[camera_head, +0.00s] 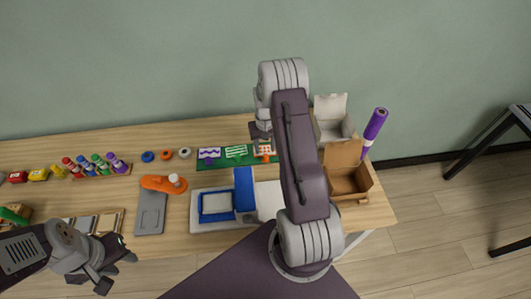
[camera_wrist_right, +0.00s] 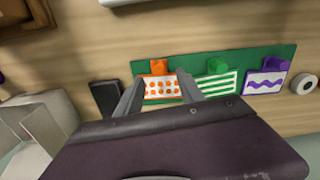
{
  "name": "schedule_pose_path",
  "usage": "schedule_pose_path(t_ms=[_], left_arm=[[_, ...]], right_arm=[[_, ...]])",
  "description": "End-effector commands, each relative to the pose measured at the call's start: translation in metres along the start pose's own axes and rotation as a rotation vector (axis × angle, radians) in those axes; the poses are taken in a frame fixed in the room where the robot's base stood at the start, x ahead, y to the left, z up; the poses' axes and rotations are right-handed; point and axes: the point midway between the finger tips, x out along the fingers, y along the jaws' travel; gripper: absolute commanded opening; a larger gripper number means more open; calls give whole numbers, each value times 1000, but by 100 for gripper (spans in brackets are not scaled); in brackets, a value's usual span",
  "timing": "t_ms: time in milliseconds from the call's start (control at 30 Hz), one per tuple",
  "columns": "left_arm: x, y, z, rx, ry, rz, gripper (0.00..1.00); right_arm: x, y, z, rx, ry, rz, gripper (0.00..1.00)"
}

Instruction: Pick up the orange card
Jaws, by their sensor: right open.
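The orange card, white with orange dots (camera_wrist_right: 162,86), stands at one end of a green strip (camera_wrist_right: 235,62) in an orange holder. In the head view the orange card (camera_head: 264,150) is partly hidden by my right arm. My right gripper (camera_wrist_right: 160,92) is open, with one fingertip on each side of the orange card in the right wrist view; I cannot tell whether they touch it. The green striped card (camera_wrist_right: 218,84) and the purple wavy card (camera_wrist_right: 265,82) stand beside it. My left gripper (camera_head: 117,270) is low at the front left, away from the cards; its jaw opening is unclear.
A white box (camera_head: 332,122) and an open cardboard box (camera_head: 346,178) stand on the right, by a purple tube (camera_head: 375,124). A blue-framed screen press (camera_head: 216,205) lies in front of the cards. Tape rolls (camera_head: 166,155) and paint bottles (camera_head: 100,162) are to the left.

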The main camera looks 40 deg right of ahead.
Motion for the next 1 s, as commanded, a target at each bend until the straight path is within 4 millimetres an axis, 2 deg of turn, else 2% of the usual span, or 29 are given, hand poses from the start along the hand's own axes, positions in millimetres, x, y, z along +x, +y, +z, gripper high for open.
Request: schedule_pose_path(t_ms=[67,333,600,767,1000], left_arm=[[-1,0,0,0,0,0,36],[-7,0,-1,0,0,0,36],[-7,0,-1,0,0,0,36],[-7,0,-1,0,0,0,36],[-7,0,-1,0,0,0,36]], right_arm=[[3,0,1,0,-1,0,45],[47,3,5,-1,-2,0,45],[52,3,4,-1,1,0,45],[52,3,5,-1,1,0,1],[52,3,4,-1,1,0,0]])
